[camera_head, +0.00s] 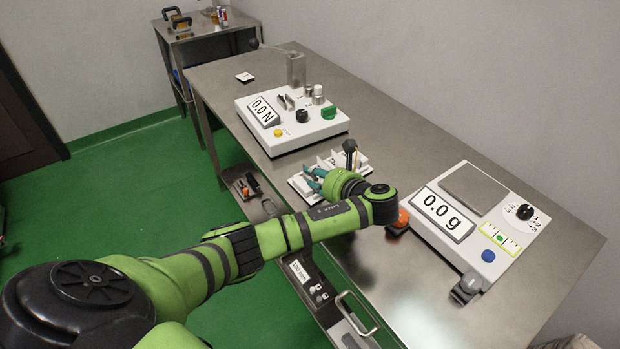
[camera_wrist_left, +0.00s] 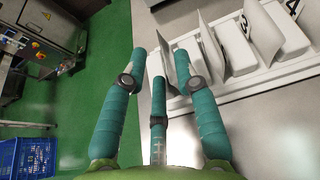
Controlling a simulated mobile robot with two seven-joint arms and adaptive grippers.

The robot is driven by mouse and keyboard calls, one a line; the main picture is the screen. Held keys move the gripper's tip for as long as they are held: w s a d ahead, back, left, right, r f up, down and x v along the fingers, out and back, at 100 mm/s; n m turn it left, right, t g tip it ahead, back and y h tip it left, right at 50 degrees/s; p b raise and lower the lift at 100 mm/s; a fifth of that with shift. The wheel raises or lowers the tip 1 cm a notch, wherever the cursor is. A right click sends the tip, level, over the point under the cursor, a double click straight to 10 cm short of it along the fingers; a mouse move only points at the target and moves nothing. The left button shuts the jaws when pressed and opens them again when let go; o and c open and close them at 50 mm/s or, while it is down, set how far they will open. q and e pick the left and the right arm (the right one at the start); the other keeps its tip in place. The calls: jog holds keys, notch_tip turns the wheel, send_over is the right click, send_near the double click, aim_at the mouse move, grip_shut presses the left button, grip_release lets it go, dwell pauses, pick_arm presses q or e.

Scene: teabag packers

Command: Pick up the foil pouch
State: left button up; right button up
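My left gripper (camera_head: 314,176) has teal fingers and is at the left end of a white slotted tray (camera_head: 359,177) on the bench. In the left wrist view its fingers (camera_wrist_left: 160,62) are spread apart, with no object clearly gripped. A thin grey upright sheet (camera_wrist_left: 182,68) stands in the tray close by the right finger; I cannot tell whether it is the foil pouch or a divider, or whether the finger touches it. My right gripper is not in view.
A force meter (camera_head: 290,122) reading 0.0 N stands behind the tray. A scale (camera_head: 474,222) reading 0.0 g stands to the right, with an orange-red button (camera_head: 399,219) beside it. A side table (camera_head: 203,27) is at the back. The bench's front right is clear.

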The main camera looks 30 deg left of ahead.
pick_arm(q)
jog(key=shift+x, duration=2.2)
jog(key=c, duration=0.3)
jog(key=shift+c, duration=0.2)
